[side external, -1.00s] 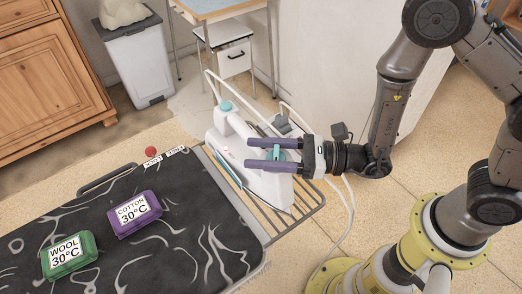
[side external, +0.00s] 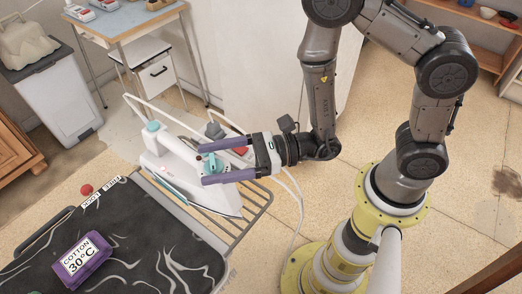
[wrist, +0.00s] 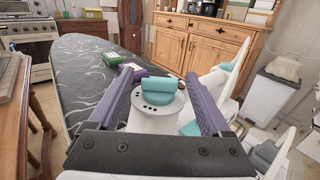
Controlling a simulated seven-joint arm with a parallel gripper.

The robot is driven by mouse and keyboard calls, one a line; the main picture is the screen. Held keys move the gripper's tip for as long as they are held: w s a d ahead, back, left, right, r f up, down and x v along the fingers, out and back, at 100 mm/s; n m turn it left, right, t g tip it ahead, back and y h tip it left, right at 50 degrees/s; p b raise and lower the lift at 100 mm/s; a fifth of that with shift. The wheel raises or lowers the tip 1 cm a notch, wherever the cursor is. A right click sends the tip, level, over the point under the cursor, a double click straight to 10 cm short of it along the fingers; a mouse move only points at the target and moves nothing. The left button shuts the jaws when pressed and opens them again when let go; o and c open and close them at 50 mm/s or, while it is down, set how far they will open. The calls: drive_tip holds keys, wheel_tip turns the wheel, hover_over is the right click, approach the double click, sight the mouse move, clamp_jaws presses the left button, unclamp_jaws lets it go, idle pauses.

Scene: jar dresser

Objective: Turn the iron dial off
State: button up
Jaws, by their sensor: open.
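The white iron (side external: 185,165) rests on the metal rack at the end of the ironing board, with its cord trailing toward my base. Its teal dial (side external: 213,163) faces my arm. My gripper (side external: 201,164) is open, with one purple finger on each side of the dial. In the wrist view, the dial (wrist: 158,92) sits on a round white mount with dark dots, between the fingers. Gaps show on both sides, so neither finger appears to touch it. The setting marked on the mount cannot be read.
The ironing board (side external: 150,262) has a dark patterned cover. A purple box (side external: 83,262) marked COTTON 30°C lies on it; a green box (wrist: 117,60) shows beyond. The metal rack (side external: 243,213) surrounds the iron's base. A white bin (side external: 50,95) and a table (side external: 125,28) stand behind.

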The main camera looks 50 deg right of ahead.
drive_tip(key=v, duration=1)
drive_tip(key=shift+s+d, duration=0.1)
drive_tip(key=shift+s, duration=0.05)
drive_tip(key=shift+c, duration=0.3)
